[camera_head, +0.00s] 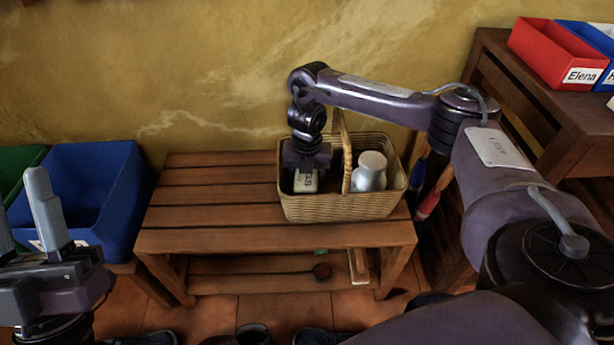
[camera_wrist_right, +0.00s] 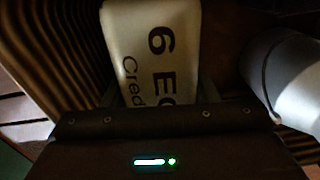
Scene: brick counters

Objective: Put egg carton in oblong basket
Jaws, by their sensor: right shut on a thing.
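The oblong basket (camera_head: 340,208) is woven tan wicker with a hoop handle and stands on a slatted wooden bench. My right gripper (camera_head: 306,168) reaches down into its left half. It is shut on the egg carton (camera_head: 305,183), a pale box with dark lettering. The carton is inside the basket's walls; whether it touches the bottom is hidden. In the right wrist view the carton (camera_wrist_right: 155,50) shows "6 EG" lettering, with the wicker wall (camera_wrist_right: 50,45) to its left. My left gripper (camera_head: 25,215) is open and empty at the far left, away from the basket.
A silvery-white bottle (camera_head: 369,172) stands in the basket's right half, beyond the handle. The bench (camera_head: 210,215) is clear left of the basket. A blue bin (camera_head: 105,190) stands further left. Red and blue bins (camera_head: 555,55) sit on the right shelf.

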